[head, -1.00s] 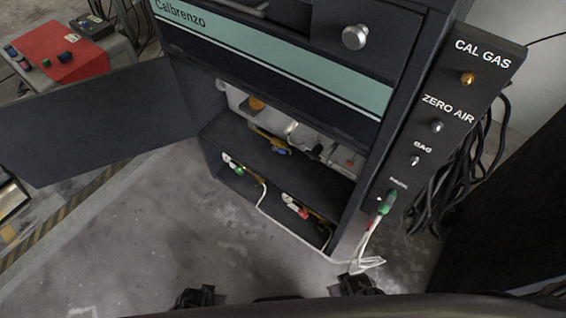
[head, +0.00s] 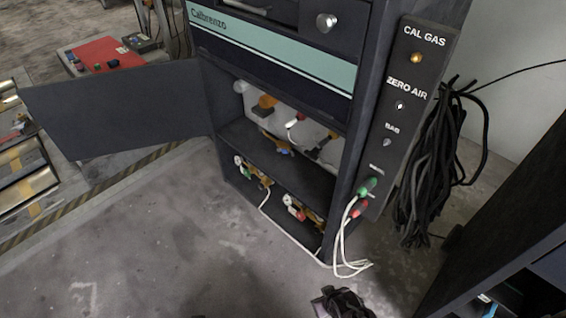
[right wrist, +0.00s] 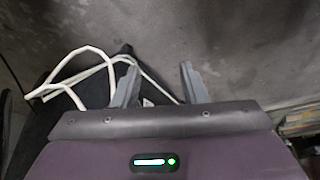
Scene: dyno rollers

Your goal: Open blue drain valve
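The blue drain valve (head: 285,152) shows as a small blue handle inside the open lower part of the dark cabinet, under the pale container at the shelf's edge. Whether it is open or shut is too small to tell. My right gripper shows in part at the bottom edge of the head view (head: 343,302), in front of and below the cabinet, well apart from the valve. In the right wrist view my right gripper (right wrist: 157,82) has its two fingers spread with nothing between them. My left gripper is not in view.
The cabinet door (head: 120,110) stands open to the left. White cables (head: 348,258) hang from green and red plugs to the floor at the cabinet's right corner. Hoses with fittings lie on the bottom shelf. Black cables (head: 435,170) hang right. Floor in front is clear.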

